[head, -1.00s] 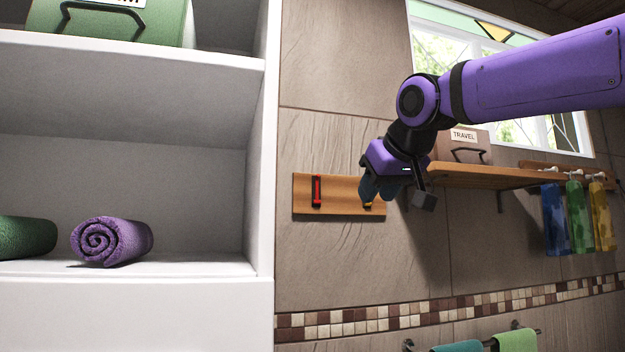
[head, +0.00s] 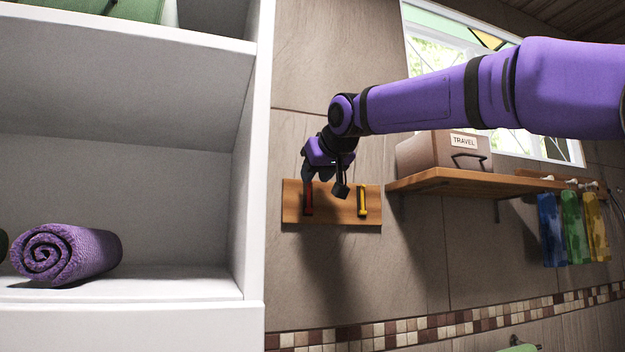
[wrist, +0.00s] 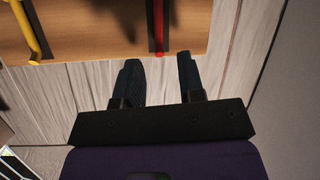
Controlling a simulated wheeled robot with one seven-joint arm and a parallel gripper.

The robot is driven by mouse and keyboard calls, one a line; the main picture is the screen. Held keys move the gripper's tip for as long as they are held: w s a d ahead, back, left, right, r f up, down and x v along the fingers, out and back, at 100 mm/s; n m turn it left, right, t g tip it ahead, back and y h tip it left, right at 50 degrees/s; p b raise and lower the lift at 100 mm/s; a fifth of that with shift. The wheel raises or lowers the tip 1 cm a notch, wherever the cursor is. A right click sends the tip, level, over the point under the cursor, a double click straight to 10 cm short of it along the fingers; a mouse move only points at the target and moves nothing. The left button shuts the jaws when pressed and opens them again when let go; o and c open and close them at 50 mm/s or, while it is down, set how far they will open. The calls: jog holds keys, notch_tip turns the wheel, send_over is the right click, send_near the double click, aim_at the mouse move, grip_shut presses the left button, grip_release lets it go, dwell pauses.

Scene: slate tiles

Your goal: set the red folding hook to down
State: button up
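The red folding hook (head: 308,201) is on a wooden board (head: 345,215) fixed to the tiled wall, at the board's left end. It lies along its dark backplate. In the wrist view the red hook (wrist: 158,30) shows at the top centre, ahead of the fingertips. My gripper (head: 307,178) is just above and in front of the red hook and partly covers its upper end. In the wrist view my gripper (wrist: 160,62) has its two dark fingers spread apart with nothing between them. I cannot tell whether a finger touches the hook.
A yellow hook (head: 362,200) is on the same board, to the right; it also shows in the wrist view (wrist: 28,28). A white shelf unit (head: 255,180) stands to the left. A wooden shelf (head: 450,184) with a travel box (head: 435,152) is to the right.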

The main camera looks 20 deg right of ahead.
jog(key=shift+x, duration=1.15)
grip_shut()
